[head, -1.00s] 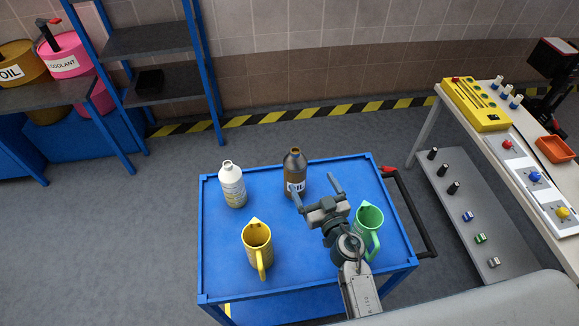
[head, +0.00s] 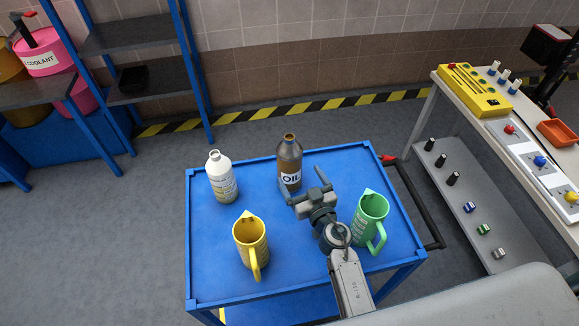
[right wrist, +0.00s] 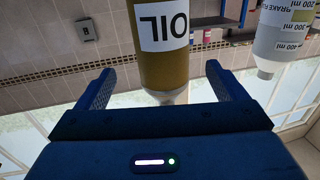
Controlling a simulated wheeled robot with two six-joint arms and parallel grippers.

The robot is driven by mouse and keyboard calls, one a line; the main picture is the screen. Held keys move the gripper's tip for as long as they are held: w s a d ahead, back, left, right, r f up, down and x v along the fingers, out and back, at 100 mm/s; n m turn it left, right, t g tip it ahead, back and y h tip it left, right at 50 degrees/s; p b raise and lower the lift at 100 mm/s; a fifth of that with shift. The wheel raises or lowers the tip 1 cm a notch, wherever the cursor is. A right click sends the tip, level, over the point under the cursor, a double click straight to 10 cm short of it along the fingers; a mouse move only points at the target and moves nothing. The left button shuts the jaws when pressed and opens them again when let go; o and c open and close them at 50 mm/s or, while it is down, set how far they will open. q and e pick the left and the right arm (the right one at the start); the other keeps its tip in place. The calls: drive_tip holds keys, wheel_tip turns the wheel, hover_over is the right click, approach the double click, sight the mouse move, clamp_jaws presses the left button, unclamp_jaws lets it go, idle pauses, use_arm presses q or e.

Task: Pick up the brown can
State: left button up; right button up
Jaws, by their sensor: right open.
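The brown can (head: 289,160), a bottle shape with an OIL label, stands upright on the blue cart (head: 300,266) near its back edge. My right gripper (head: 302,184) is open, just in front of the can and pointing at it. In the right wrist view the brown can (right wrist: 165,50) appears upside down, ahead of and between the two open fingers (right wrist: 165,88); I cannot tell whether it is within their reach. The left gripper is not in view.
A white bottle (head: 221,177) stands left of the can and also shows in the right wrist view (right wrist: 283,38). A yellow jug (head: 250,242) and a green jug (head: 370,218) stand nearer the front. A workbench (head: 500,140) is at right, shelves (head: 135,40) at left.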

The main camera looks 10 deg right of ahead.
sight(296, 170)
drive_tip(key=w, duration=0.3)
drive_tip(key=shift+a+f, duration=0.15)
drive_tip(key=shift+a, duration=0.15)
drive_tip(key=w, duration=0.2)
drive_tip(key=w+a+b, duration=0.1)
drive_tip(key=w, duration=0.1)
drive_tip(key=shift+a+f, duration=0.1)
drive_tip(key=shift+w, duration=0.4)
drive_tip(key=shift+c, duration=0.2)
drive_tip(key=shift+s, duration=0.1)
drive_tip(key=c, duration=1.4)
drive_tip(key=shift+r, duration=0.2)
